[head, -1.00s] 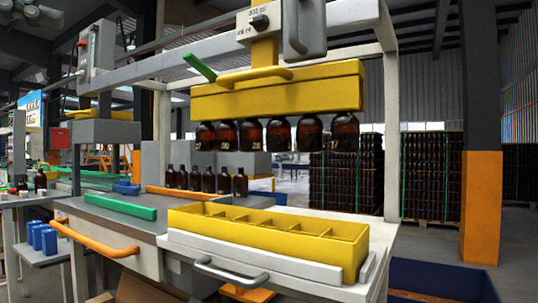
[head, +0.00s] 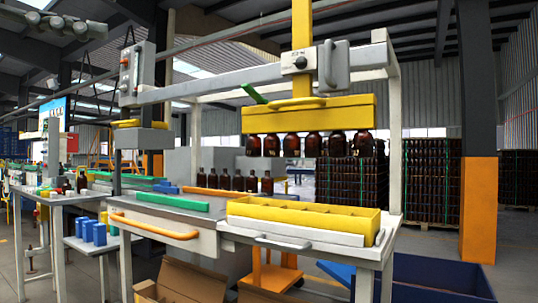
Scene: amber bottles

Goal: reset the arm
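Neither of my grippers nor my arms shows in the head view. A yellow lifting head (head: 312,114) hangs from the overhead beam (head: 230,86), with a row of amber bottles (head: 312,144) hanging under it. Below it, a yellow crate (head: 300,217) with open compartments stands on the workbench (head: 172,217). The bottles hang clear above the crate. A second row of amber bottles (head: 238,182) stands farther back on the bench. A green lever (head: 254,94) sticks up at the left of the lifting head.
Open cardboard boxes (head: 185,281) lie on the floor before the bench, and a dark blue bin (head: 440,277) stands at the right. A side table (head: 60,197) is at the left. An orange and grey pillar (head: 479,205) rises at the right.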

